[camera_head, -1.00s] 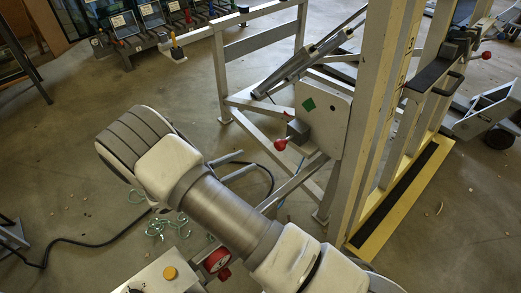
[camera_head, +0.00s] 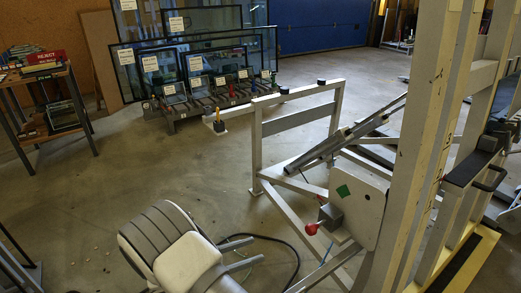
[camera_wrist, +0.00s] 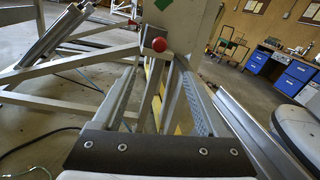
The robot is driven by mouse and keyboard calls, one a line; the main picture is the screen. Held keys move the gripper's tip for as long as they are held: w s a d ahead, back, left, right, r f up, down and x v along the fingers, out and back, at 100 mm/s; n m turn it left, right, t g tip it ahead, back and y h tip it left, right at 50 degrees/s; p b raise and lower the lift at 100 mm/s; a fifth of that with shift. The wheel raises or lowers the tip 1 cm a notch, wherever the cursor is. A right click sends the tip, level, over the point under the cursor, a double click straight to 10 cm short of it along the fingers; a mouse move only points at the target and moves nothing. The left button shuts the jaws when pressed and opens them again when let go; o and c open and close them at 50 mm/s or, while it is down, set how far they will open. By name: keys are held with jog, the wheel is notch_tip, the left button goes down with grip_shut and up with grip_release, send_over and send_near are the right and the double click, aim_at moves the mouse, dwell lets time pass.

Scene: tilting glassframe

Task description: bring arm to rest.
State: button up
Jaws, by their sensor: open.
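My arm's end is low in the head view, with my gripper (camera_head: 252,252) pointing right towards the grey tilting frame (camera_head: 257,150). The gripper's two thin fingers stand apart with nothing between them. In the wrist view my gripper (camera_wrist: 157,68) also shows open, its perforated fingers on either side of the view ahead. The frame's red knob (camera_head: 312,229) sits beside a pale plate (camera_head: 358,212) with a green diamond. In the wrist view the red knob (camera_wrist: 159,44) appears beyond the fingertips. I cannot tell whether any finger touches the frame.
Tall uprights (camera_head: 420,150) stand close on the right. A dark cable (camera_head: 285,247) lies on the floor by the gripper. A rack of glass panes (camera_head: 200,70) is at the back, a shelf table (camera_head: 42,105) at left. Open floor (camera_head: 150,165) lies between.

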jog(key=s+d+r+m+g+y, duration=0.4)
jog(key=d+r+m+g+y, duration=0.35)
jog(key=d+r+m, duration=0.65)
jog(key=s+d+r+m+t+y, duration=0.5)
jog(key=s+r+m+y, duration=0.4)
jog(key=s+r+m, duration=0.3)
notch_tip(320, 180, up, 20)
jog(key=s+p, duration=0.1)
jog(key=p, duration=1.8)
jog(key=shift+s+r+n+p, duration=0.25)
jog(key=shift+s+n+p, duration=0.05)
jog(key=shift+n+p, duration=0.1)
jog(key=shift+t, duration=0.25)
